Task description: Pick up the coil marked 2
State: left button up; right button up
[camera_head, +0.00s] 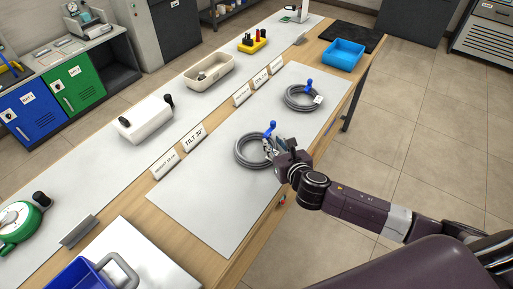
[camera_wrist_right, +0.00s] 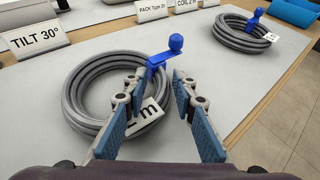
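The nearer grey coil (camera_head: 239,152) lies on the light mat. It also shows in the right wrist view (camera_wrist_right: 76,100). It has a blue clip with a knob (camera_wrist_right: 157,66) and a white tag (camera_wrist_right: 148,118); an "m" is readable, and the figure before it is partly hidden. My right gripper (camera_wrist_right: 159,80) is open, its fingers on either side of the clip, with no clear contact. In the head view, the right gripper (camera_head: 271,145) covers the coil's right side. A second grey coil (camera_head: 290,98) with a blue clip lies farther off; its tag is too small to read.
Signs (camera_head: 194,137) stand along the mat's left edge. A blue tray (camera_head: 343,55) is at the table's far end. A white box (camera_head: 146,119) and a beige bin (camera_head: 209,72) stand behind the signs. The mat (camera_head: 190,205) is clear in front of the nearer coil.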

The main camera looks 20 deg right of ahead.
grip_shut()
pick_arm(q)
jog(key=shift+s, duration=0.45)
jog(key=shift+w+a, duration=0.1)
